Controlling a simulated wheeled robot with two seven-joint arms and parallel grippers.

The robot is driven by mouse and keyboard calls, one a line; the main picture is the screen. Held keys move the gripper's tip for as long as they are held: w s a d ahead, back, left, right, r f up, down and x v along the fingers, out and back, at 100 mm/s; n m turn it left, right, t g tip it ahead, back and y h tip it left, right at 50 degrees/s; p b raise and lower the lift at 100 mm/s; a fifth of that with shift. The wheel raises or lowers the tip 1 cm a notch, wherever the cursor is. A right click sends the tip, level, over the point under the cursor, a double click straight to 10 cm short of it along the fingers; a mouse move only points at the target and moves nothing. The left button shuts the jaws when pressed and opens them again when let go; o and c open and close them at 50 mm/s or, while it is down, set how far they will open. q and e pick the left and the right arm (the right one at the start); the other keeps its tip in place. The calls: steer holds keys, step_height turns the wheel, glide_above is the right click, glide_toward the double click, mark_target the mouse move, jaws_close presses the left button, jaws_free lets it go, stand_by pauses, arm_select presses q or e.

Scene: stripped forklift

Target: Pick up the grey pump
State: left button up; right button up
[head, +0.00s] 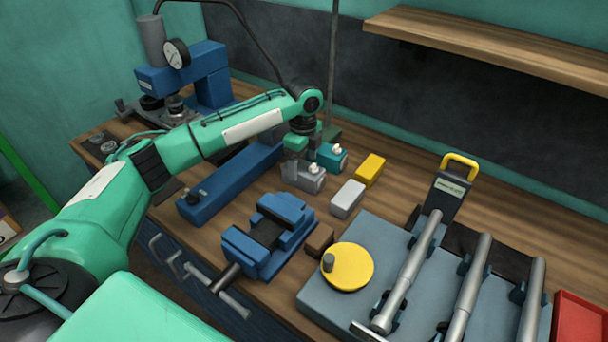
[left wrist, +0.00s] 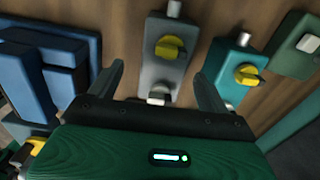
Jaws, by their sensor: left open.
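The grey pump (head: 313,181) stands on the wooden bench, partly hidden by my left gripper in the head view. In the left wrist view the grey pump (left wrist: 165,72) is a grey block with a yellow knob and a light fitting at each end. My left gripper (head: 292,168) is above the bench at the pump. In the left wrist view its two dark fingers (left wrist: 162,85) are apart, one on each side of the pump, with nothing held. I cannot tell how far above the pump the fingertips are. My right gripper is not in view.
A teal pump (head: 331,157) stands close behind the grey one; it also shows in the left wrist view (left wrist: 232,75). White (head: 348,199) and yellow (head: 370,169) blocks lie to the right. A blue vise (head: 268,238) is in front. A blue bar (head: 232,185) lies left.

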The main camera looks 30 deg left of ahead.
mark_target(304, 167)
arm_select(q)
steer(key=f, duration=0.1)
steer(key=f+p, duration=0.1)
steer(key=f, duration=0.3)
steer(key=shift+w+a+f, duration=0.1)
steer(key=shift+w+f, duration=0.05)
steer(key=shift+w, duration=0.1)
jaws_close()
